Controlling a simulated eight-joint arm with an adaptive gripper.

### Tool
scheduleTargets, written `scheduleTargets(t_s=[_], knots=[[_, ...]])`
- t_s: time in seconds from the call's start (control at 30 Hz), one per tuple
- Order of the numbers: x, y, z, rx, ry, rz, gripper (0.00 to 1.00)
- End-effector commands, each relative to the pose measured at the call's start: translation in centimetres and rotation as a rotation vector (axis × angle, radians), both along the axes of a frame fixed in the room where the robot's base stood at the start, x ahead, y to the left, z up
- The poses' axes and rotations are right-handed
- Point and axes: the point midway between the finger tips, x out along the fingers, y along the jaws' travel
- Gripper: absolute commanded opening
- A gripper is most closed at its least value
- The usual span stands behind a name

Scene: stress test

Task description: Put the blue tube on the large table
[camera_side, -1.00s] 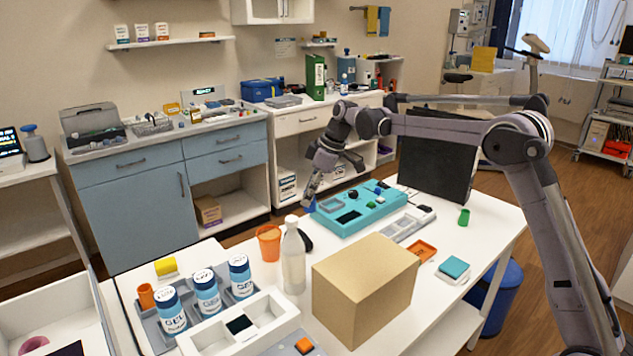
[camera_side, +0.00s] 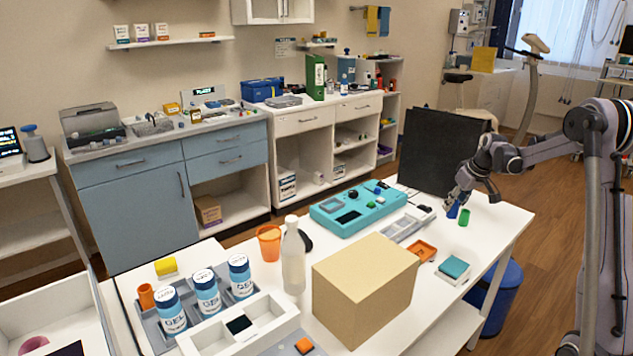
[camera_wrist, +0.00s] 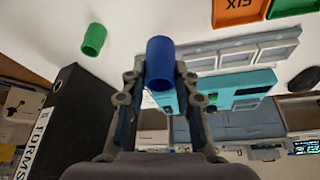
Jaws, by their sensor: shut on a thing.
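The blue tube (camera_wrist: 160,62) is gripped upright between the fingers of my gripper (camera_wrist: 160,80) in the wrist view. In the side view the blue tube (camera_side: 453,210) shows at the tip of my gripper (camera_side: 455,203), near the right part of the large white table (camera_side: 490,225). My gripper is shut on it. I cannot tell whether the tube touches the tabletop. A green tube (camera_side: 464,217) stands just right of the blue tube, and it also shows in the wrist view (camera_wrist: 94,39).
A black binder (camera_side: 440,155) stands behind my gripper. Bare white tabletop lies around the green tube.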

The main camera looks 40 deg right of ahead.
Motion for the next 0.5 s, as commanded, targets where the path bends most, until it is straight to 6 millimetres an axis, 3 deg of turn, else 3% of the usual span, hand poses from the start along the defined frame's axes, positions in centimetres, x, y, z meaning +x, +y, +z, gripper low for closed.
scheduleTargets(t_s=[0.1,0.2,0.5], knots=[[-2.2,-1.5,-0.4,-0.001,-0.003,-0.066,0.08],[-3.1,-2.1,-0.7,-0.002,-0.004,-0.093,0.08],[-3.3,-2.3,-4.3,-0.002,-0.004,-0.102,0.07]])
